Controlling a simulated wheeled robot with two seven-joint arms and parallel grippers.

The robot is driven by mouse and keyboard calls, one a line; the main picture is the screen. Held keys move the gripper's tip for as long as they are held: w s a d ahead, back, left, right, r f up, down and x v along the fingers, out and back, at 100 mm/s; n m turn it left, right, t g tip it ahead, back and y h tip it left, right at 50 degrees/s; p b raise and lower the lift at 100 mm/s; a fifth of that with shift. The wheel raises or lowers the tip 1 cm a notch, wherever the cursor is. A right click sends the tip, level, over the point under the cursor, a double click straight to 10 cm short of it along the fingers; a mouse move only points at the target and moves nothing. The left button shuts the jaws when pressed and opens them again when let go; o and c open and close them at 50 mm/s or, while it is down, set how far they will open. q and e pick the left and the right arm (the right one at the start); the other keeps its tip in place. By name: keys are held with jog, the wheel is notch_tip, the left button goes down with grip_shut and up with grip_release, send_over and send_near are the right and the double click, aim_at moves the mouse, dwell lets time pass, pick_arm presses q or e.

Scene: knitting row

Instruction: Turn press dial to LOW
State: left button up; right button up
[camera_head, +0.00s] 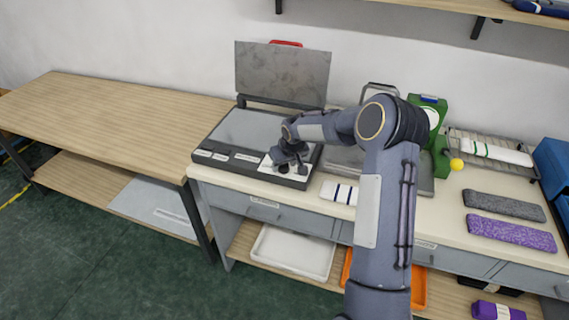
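The press (246,130) stands open on the left end of the white-topped bench, with its grey lid (282,74) raised at the back. Its dark front edge carries several small white labels. The press dial is hidden or too small to make out beneath my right gripper. My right gripper (288,165) is at the press's front right corner, over a white panel (270,166). It points down there, and its fingers are too small and dark to tell whether they are open or shut. My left gripper is not in view.
A wooden table (100,105) stands left. Right of the press are a white folded cloth (338,193), a green device (436,130), a wire rack (500,145), and grey (504,206) and purple (511,234) knitted strips. A white tray (292,252) and an orange tray (418,289) sit below.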

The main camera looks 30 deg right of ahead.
jog(key=c, duration=0.8)
jog(key=shift+a+f+m+b, duration=0.15)
jog(key=shift+m+b, duration=0.25)
jog(key=shift+b, duration=0.5)
jog(key=m+h+b, duration=0.1)
jog(key=m+b, duration=0.2)
jog(key=b, duration=0.1)
jog(key=shift+w, duration=0.1)
jog(key=shift+m+g+h+b, duration=0.3)
jog(key=shift+m+h+b, duration=0.1)
jog(key=shift+m, duration=0.1)
jog(key=shift+a+m+h+b, duration=0.1)
jog(key=shift+m+h+b, duration=0.2)
jog(key=shift+m+b, duration=0.45)
jog(key=shift+m+g+h, duration=0.3)
jog(key=shift+m+g, duration=0.1)
jog(key=shift+m, duration=0.55)
jog(key=shift+r+m+g, duration=0.2)
jog(key=shift+m+g, duration=0.4)
jog(key=shift+m, duration=1)
jog(key=shift+m+h, duration=0.3)
